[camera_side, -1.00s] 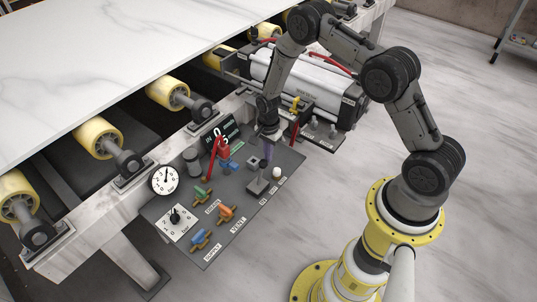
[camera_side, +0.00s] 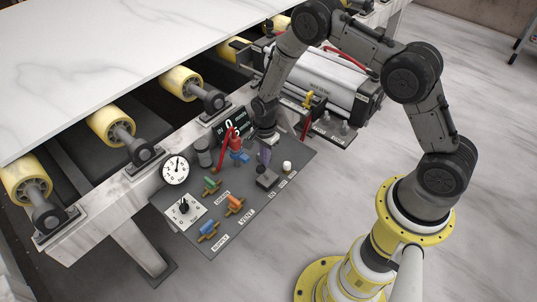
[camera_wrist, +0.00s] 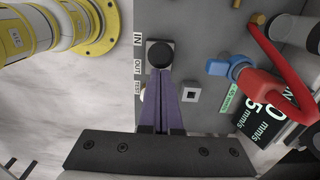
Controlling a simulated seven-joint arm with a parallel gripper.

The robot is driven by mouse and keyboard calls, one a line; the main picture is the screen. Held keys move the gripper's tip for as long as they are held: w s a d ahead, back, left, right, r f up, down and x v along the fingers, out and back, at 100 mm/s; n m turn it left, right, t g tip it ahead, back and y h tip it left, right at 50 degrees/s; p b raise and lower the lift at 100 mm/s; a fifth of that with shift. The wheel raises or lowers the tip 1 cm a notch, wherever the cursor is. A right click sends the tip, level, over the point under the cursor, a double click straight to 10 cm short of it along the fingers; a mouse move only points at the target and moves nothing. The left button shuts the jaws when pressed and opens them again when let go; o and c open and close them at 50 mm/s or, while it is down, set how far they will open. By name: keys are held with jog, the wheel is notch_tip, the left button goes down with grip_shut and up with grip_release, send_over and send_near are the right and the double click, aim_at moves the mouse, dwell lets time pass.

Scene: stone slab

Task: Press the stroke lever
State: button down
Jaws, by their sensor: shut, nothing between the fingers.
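The stroke lever appears to be the black round knob (camera_wrist: 160,54) on a square grey block, beside the labels IN, OUT and TEST in the wrist view. Its block (camera_side: 267,180) is near the right edge of the dark control panel in the side view. My gripper (camera_wrist: 165,73) is shut and empty. Its purple fingertips overlap the lower edge of the knob in the wrist view; I cannot tell whether they touch. In the side view my gripper (camera_side: 264,167) points down just behind the block, and its fingers partly hide the lever area.
A red-handled blue valve (camera_wrist: 232,70), a display (camera_wrist: 268,118) and a square socket (camera_wrist: 191,95) are right of my fingers. A white button (camera_side: 287,166) is near the block. Colored valves (camera_side: 235,204), a dial and a gauge (camera_side: 175,170) fill the panel's left.

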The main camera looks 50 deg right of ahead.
jog(key=shift+a+f, duration=0.1)
jog(key=shift+a, duration=0.8)
jog(key=shift+f, duration=0.1)
jog(key=d+r, duration=0.2)
jog(key=d, duration=0.3)
jog(key=a+r, duration=0.6)
jog(key=r, duration=0.1)
jog(key=shift+a+r, duration=0.2)
